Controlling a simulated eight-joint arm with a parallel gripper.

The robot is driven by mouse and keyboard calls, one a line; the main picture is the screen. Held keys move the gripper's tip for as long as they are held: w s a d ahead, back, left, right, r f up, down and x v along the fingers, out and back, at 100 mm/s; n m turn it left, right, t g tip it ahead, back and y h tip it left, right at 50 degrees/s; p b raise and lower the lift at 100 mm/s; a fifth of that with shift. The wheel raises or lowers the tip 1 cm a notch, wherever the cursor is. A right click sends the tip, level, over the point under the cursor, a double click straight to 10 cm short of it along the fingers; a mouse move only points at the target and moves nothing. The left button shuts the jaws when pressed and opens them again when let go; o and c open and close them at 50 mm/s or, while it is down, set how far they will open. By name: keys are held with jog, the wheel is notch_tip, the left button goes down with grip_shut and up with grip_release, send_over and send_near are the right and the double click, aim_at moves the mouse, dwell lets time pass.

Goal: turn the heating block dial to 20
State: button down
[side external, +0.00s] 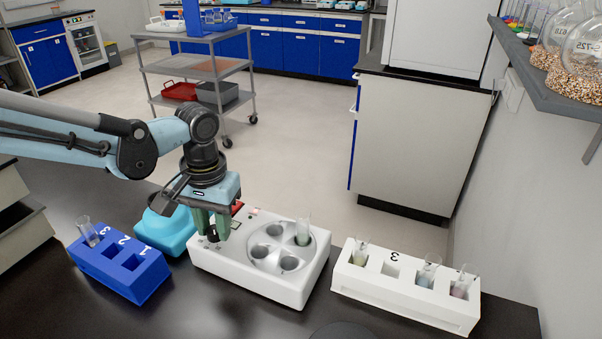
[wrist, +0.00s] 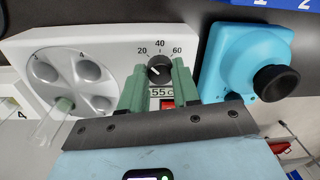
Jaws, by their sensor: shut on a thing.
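The heating block (side external: 208,259) is a white box on the dark bench, with a round grey plate of wells on top. Its black dial (wrist: 159,69) shows in the wrist view below the printed marks 20, 40 and 60. A light pointer mark on the dial faces left, roughly toward the 20 side. The small display (wrist: 162,92) below the dial appears to read 55. My gripper (wrist: 160,80) has its green fingers on both sides of the dial, shut on it. In the side view my gripper (side external: 212,225) reaches down at the block's left end.
A tube of green liquid (side external: 303,231) stands in one well. A teal device (side external: 168,232) with a black knob (wrist: 275,82) sits left of the block. A blue rack (side external: 120,270) with one tube is farther left. A white rack (side external: 405,300) with three tubes is at the right.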

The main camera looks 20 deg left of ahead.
dwell(0.4)
jog(key=c, duration=0.8)
grip_release()
jog(key=shift+r, duration=0.15)
jog(key=r, duration=1.2)
jog(key=shift+d, duration=0.35)
jog(key=shift+a, duration=0.1)
jog(key=s+a+f+t, duration=0.2)
jog(key=a, duration=0.1)
jog(key=s+a+f+m+t, duration=0.1)
jog(key=s+a+t, duration=0.2)
jog(key=a, duration=0.1)
jog(key=s+a+f+m+t, duration=0.1)
jog(key=s+a+f+t, duration=0.1)
jog(key=a, duration=0.2)
jog(key=shift+s+a+f+h, duration=0.15)
jog(key=shift+a+f+h, duration=0.1)
jog(key=shift+f+h, duration=0.05)
